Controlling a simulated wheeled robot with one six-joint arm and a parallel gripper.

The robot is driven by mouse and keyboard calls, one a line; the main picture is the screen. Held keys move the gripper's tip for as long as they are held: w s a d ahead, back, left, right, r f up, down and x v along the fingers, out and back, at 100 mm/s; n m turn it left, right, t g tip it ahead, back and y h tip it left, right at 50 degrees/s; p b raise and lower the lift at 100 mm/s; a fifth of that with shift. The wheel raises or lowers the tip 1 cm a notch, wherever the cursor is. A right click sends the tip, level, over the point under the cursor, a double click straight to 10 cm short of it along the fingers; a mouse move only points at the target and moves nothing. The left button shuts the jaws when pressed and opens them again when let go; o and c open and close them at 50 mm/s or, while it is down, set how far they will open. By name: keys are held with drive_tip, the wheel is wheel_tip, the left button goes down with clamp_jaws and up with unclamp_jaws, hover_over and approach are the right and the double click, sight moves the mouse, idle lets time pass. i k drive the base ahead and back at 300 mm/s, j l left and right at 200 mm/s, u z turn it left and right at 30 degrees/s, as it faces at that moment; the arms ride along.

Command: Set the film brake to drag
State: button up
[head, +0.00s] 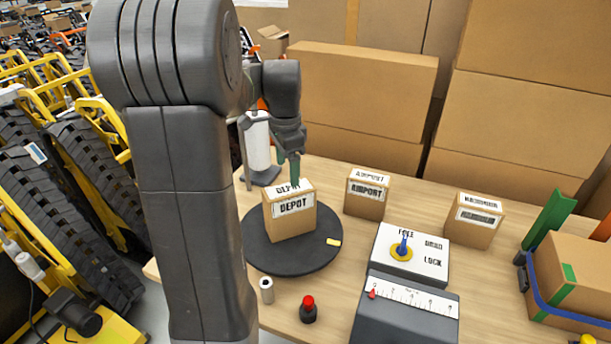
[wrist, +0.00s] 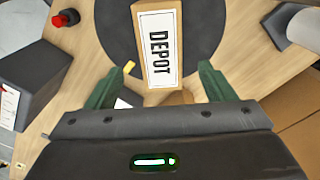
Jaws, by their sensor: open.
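The brake is a white panel (head: 384,246) lettered FREE, DRAG and LOCK on the table right of centre. Its blue lever (head: 403,243) stands on a yellow disc (head: 401,254), with its top over the FREE label. In the head view my gripper (head: 295,168) is pointing down at the DEPOT box, left of and away from the panel. In the wrist view my gripper (wrist: 158,78) is open, its green fingers either side of the near end of the DEPOT box (wrist: 160,50); contact cannot be told. A white film roll (head: 257,143) stands upright behind it.
The DEPOT box (head: 291,222) stands on a dark turntable (head: 262,254). AIRPORT (head: 366,200) and another labelled box (head: 471,226) stand behind the panel. A grey scale block (head: 405,318) and a red-topped knob (head: 308,309) are in front. Large cartons (head: 362,85) line the back.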

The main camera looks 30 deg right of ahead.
sight(402, 249)
drive_tip(key=z, duration=2.2)
